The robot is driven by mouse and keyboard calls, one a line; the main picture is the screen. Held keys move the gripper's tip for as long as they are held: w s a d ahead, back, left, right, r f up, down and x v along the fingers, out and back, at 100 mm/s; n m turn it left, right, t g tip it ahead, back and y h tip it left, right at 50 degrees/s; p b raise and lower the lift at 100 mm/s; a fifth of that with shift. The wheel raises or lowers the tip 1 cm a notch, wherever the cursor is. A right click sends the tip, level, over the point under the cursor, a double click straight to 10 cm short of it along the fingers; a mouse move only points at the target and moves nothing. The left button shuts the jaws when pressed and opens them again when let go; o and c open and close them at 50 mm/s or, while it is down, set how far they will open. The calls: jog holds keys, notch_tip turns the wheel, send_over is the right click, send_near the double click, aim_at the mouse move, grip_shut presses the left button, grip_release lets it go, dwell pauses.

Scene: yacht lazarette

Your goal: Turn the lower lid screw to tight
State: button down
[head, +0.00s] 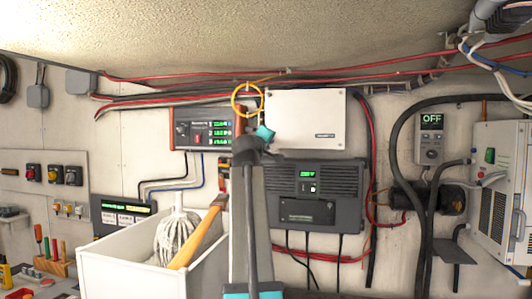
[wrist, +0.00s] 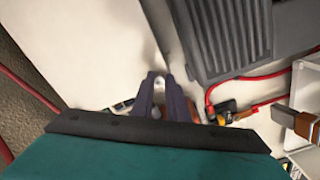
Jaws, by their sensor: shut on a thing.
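A white box with a flat lid (head: 310,115) is on the back wall; its pale face also shows in the wrist view (wrist: 100,45). My gripper (wrist: 160,92) is at the lid's lower left edge in the head view, where its teal part (head: 265,133) shows. In the wrist view its two dark fingers are shut on a small light-coloured screw head (wrist: 158,82). The gripper and arm hide the lower lid screw in the head view. I cannot tell how far the screw is turned.
A dark ribbed unit (head: 312,193) is close below the lid, and red cables (head: 190,97) run above. A device with green digits (head: 203,129) and a yellow ring (head: 247,99) are at left. A white bin (head: 130,265) holding a mop (head: 178,238) stands lower left.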

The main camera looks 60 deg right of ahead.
jog(key=shift+d+r+m+b, duration=0.1)
jog(key=shift+r+m+b, duration=0.15)
jog(key=shift+m+b, duration=0.8)
jog(key=shift+m, duration=0.35)
jog(key=c, duration=1.7)
grip_release()
jog(key=shift+s+d, duration=0.1)
jog(key=shift+s, duration=0.1)
jog(key=shift+c, duration=0.2)
jog(key=shift+w+f, duration=0.1)
jog(key=shift+w, duration=0.05)
jog(key=shift+f, duration=0.1)
jog(key=b+v, duration=0.1)
jog(key=v, duration=1.3)
jog(key=shift+b, duration=0.35)
